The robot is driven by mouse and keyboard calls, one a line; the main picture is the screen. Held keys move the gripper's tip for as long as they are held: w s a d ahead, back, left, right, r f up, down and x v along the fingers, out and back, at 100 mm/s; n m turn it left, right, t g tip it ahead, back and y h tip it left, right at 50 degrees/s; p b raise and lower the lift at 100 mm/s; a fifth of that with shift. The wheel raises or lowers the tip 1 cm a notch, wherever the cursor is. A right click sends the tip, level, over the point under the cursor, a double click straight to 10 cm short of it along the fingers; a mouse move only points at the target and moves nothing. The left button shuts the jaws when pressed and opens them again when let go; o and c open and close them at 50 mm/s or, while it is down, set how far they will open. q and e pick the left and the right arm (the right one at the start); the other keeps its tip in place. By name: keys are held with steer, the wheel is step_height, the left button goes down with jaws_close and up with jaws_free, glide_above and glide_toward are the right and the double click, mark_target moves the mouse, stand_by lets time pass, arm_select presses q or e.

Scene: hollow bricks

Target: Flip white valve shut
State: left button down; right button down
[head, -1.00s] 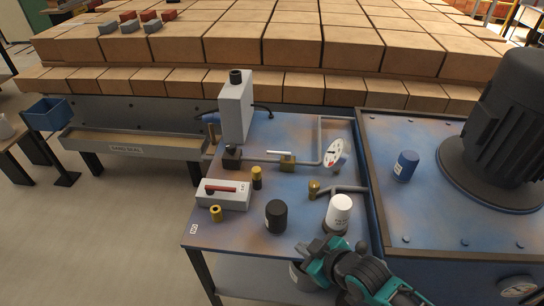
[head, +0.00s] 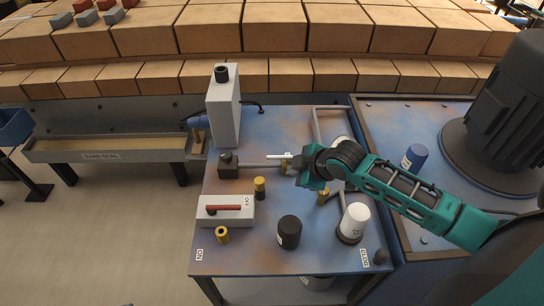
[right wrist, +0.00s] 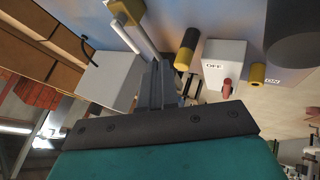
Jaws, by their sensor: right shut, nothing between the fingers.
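The white valve lever (head: 278,156) lies across the picture, pointing left from its brass valve body (head: 286,169) on the thin grey pipe, near the middle of the blue bench. My right gripper (head: 298,166) is at the valve, partly covering it in the head view. In the right wrist view the white lever (right wrist: 140,35) runs from the brass body (right wrist: 125,10) toward my shut, empty right fingers (right wrist: 158,85). I cannot tell whether they touch it. My left gripper is not in view.
A tall grey box (head: 223,112) stands left of the valve. A white switch box with a red lever (head: 226,209), a black cylinder (head: 289,232) and a white-capped cylinder (head: 354,222) stand nearer. The round gauge (head: 340,143) is partly hidden by my arm.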

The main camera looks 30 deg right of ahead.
steer(key=shift+s, duration=0.1)
steer(key=b+x, duration=0.2)
steer(key=x, duration=0.7)
steer(key=shift+a+f+b, duration=0.1)
steer(key=shift+f+b, duration=0.1)
steer(key=shift+b, duration=0.1)
steer(key=w, duration=0.1)
steer(key=w+d, duration=0.1)
steer(key=w, duration=0.1)
steer(key=shift+w+d+r, duration=0.1)
steer(key=shift+w+d, duration=0.05)
steer(key=shift+w, duration=0.05)
steer(key=shift+w+d+r, duration=0.15)
steer(key=shift+w+d, duration=0.05)
steer(key=shift+w, duration=0.2)
